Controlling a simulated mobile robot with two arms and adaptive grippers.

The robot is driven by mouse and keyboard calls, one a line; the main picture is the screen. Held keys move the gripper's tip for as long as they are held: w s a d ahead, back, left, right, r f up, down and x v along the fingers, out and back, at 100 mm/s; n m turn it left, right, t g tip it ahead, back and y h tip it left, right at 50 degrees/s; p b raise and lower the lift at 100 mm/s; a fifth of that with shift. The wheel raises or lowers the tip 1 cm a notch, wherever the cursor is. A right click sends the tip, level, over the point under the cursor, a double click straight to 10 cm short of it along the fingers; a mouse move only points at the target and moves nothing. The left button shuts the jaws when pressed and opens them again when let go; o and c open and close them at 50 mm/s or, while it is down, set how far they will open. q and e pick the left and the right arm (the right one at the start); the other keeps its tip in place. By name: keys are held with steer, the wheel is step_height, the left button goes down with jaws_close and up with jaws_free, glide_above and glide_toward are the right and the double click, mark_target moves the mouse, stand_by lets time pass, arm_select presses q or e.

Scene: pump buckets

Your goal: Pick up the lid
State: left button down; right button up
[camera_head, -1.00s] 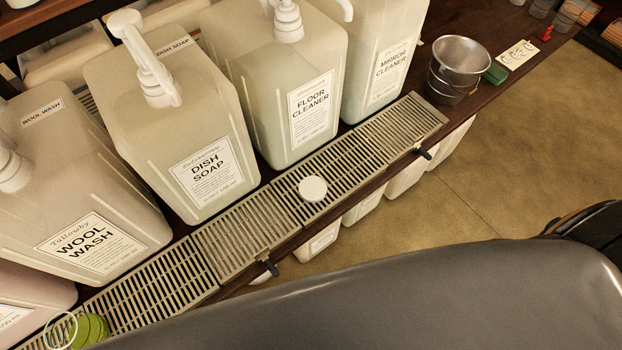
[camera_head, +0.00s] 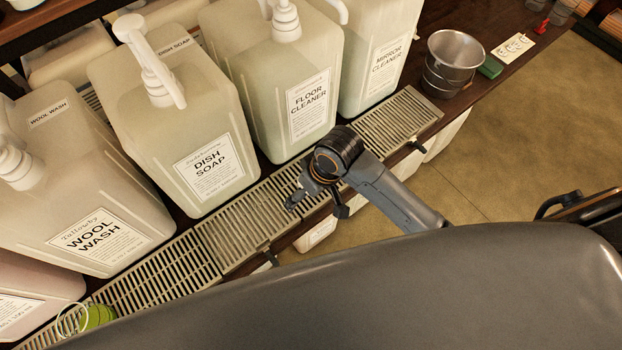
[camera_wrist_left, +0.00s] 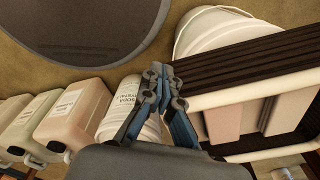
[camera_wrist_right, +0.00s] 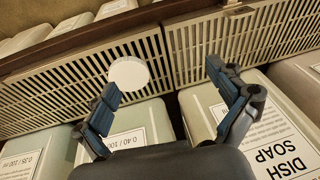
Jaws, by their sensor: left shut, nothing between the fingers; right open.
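The lid is a round white disc (camera_wrist_right: 129,73) lying on the metal drip grate in the right wrist view. In the head view it is hidden behind my right gripper and wrist. My right gripper (camera_head: 306,190) is over the grate in front of the floor cleaner jug. In the right wrist view the right gripper (camera_wrist_right: 166,88) is open and empty, with the lid just beyond its left finger. My left gripper (camera_wrist_left: 163,78) is shut and empty in the left wrist view, away from the grate.
Large jugs stand behind the grate (camera_head: 233,235): wool wash (camera_head: 75,190), dish soap (camera_head: 185,130), floor cleaner (camera_head: 275,90) and mirror cleaner (camera_head: 377,60). A metal bucket (camera_head: 452,65) and a green block (camera_head: 490,67) stand at the right end.

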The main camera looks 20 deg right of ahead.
steer(key=w+d+r+n+g+h, duration=0.1)
steer(key=w+d+r+g+h, duration=0.15)
steer(key=w+r, duration=0.35)
steer(key=shift+t, duration=0.35)
steer(key=f, duration=0.5)
steer(key=f+p, duration=0.1)
steer(key=f, duration=0.2)
steer(key=shift+d, duration=0.35)
steer(key=shift+w+f+p, duration=0.15)
steer(key=shift+f+p, duration=0.2)
steer(key=shift+f, duration=1.05)
steer(key=shift+w+f+p, duration=0.15)
steer(key=shift+f+p, duration=0.2)
steer(key=shift+f, duration=1)
steer(key=shift+c, duration=0.2)
steer(key=c, duration=0.7)
